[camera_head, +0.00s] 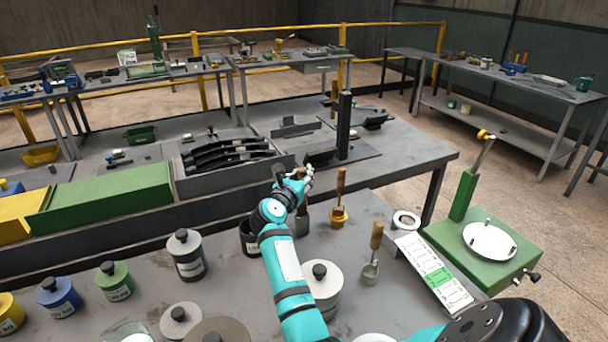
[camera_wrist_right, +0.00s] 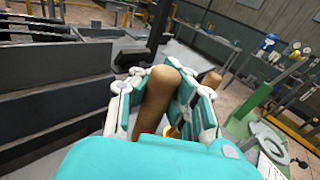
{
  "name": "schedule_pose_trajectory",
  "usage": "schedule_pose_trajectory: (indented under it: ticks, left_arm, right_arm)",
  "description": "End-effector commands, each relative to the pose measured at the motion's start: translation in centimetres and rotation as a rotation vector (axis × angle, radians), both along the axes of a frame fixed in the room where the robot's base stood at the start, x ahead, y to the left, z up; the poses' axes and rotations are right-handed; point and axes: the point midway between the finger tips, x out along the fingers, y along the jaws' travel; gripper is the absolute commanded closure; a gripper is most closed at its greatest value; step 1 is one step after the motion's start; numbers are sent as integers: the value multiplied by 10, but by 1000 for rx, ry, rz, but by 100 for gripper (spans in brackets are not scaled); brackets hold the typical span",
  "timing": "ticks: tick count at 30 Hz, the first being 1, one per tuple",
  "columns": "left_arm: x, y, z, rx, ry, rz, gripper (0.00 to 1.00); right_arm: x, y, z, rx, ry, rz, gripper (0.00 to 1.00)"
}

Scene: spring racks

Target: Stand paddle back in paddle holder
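My right gripper (camera_head: 302,178) is at the middle of the bench, with its fingers closed around the upright wooden handle of a paddle. In the right wrist view the handle (camera_wrist_right: 158,98) stands between the two finger pads, which appear to touch both sides. The paddle's lower part (camera_head: 302,222) shows below the gripper in the head view; whether it touches the bench is unclear. Just right, another wooden-handled tool (camera_head: 340,188) stands in a brass-coloured base (camera_head: 338,216). Farther right a third wooden handle (camera_head: 376,236) rises from a small metal cup (camera_head: 370,272). My left gripper is out of view.
A green scale (camera_head: 500,257) with a white plate and a label card (camera_head: 434,272) are at right. A rack of black bars (camera_head: 232,157) lies behind.

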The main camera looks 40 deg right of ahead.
Motion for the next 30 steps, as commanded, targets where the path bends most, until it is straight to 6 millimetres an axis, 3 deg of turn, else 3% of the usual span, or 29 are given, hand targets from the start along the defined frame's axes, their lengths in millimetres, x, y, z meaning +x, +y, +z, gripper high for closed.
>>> schedule_pose_trajectory:
  ticks: [13, 21, 26, 30]
  left_arm:
    - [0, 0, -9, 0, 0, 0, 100]
    - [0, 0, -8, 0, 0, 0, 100]
    - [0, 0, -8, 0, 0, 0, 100]
    - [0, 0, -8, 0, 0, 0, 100]
  right_arm:
    - [0, 0, -10, 0, -1, 0, 100]
    - [0, 0, -9, 0, -1, 0, 66]
    - [0, 0, -9, 0, 0, 0, 66]
    - [0, 0, -9, 1, 0, 0, 49]
